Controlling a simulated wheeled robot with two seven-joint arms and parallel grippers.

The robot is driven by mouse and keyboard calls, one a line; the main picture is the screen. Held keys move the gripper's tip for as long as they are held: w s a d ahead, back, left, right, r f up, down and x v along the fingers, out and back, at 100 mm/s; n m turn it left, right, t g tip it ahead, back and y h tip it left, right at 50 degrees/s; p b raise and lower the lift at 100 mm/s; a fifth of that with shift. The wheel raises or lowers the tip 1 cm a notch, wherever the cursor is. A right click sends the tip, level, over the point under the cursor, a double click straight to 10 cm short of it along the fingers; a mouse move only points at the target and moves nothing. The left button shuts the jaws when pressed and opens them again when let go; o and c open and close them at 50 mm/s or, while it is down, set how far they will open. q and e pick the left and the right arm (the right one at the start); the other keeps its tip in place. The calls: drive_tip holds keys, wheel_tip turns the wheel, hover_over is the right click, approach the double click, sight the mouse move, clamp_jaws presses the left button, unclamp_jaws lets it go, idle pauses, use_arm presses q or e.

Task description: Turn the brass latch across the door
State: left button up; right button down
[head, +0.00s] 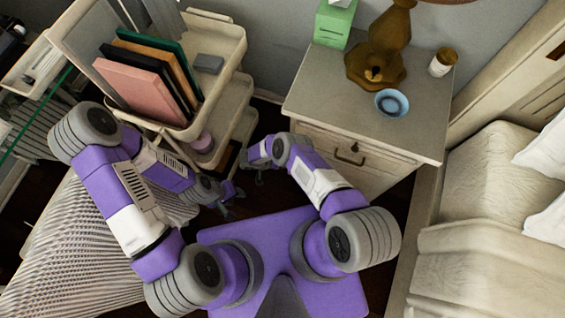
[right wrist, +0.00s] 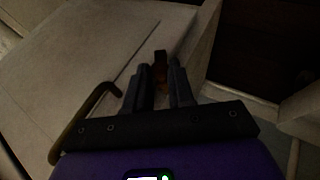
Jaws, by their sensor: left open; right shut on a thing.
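The brass latch (right wrist: 160,68) shows in the right wrist view as a small brown-orange piece at the edge of a pale cabinet door (right wrist: 75,75). My right gripper (right wrist: 161,78) is shut on it, one dark finger on each side. The fingers hide part of the latch, so its exact angle is hard to tell. In the head view my right gripper (head: 252,172) is low beside the nightstand (head: 340,95), and the latch cannot be made out there. My left gripper (head: 234,202) is open and empty, low near the cart, away from the latch.
A curved handle (right wrist: 85,122) is on the door, left of my right gripper. A lamp (head: 377,65), blue bowl (head: 392,102), bottle (head: 442,62) and green tissue box (head: 334,24) stand on the nightstand. A cart (head: 222,45) holding books is left; a bed (head: 490,190) is right.

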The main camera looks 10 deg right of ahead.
idle(0.7)
drive_tip(key=c, duration=1)
unclamp_jaws()
drive_tip(key=shift+p+v, duration=0.8)
drive_tip(key=shift+v, duration=2.95)
drive_tip(key=shift+a+f, duration=0.1)
drive_tip(key=shift+a, duration=0.05)
